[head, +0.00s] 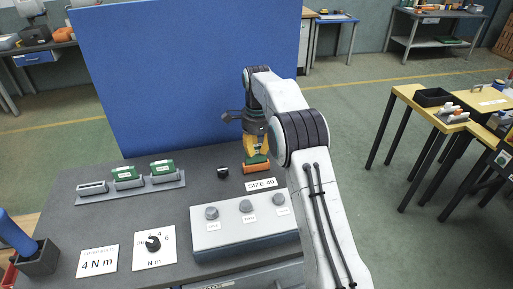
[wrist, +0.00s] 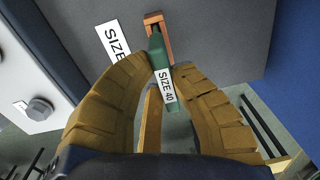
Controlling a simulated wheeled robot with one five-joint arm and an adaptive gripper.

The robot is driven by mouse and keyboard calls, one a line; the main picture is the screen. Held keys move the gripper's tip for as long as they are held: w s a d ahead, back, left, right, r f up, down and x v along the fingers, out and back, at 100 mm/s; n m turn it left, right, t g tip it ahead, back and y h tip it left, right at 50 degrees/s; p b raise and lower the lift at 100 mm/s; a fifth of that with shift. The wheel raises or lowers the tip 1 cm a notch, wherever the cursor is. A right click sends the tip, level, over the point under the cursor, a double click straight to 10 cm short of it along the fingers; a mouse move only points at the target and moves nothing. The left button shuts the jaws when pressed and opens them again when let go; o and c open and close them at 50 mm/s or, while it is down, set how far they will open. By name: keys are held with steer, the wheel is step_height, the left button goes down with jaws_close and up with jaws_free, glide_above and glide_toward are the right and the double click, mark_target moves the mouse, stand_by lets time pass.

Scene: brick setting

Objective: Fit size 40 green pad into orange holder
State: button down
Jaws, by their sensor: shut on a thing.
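My gripper (head: 257,152) is shut on the green pad (head: 258,159), which bears a white SIZE 40 label. The pad also shows between the yellow fingers in the wrist view (wrist: 157,51). The orange holder (head: 257,168) sits on the grey bench beside a SIZE 40 card (head: 261,184). In the wrist view the pad's far end overlaps the holder (wrist: 153,18), between its side walls. I cannot tell whether the pad is seated or just above. The fingers hide part of the pad.
A grey rack (head: 150,187) at left holds two green pads (head: 125,174) (head: 162,167); its left place shows no green pad. A grey box with several knobs (head: 245,224) stands in front. A small black item (head: 223,172) is left of the holder. A blue panel (head: 185,70) rises behind.

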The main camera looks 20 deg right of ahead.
steer(key=shift+f+b, duration=0.8)
steer(key=shift+f, duration=0.6)
steer(key=c, duration=0.7)
jaws_free()
steer(key=shift+r, duration=0.1)
step_height(320, 180, up, 4)
steer(key=p, duration=0.4)
steer(key=shift+r+p, duration=0.2)
steer(key=shift+p, duration=0.2)
steer(key=shift+r, duration=0.8)
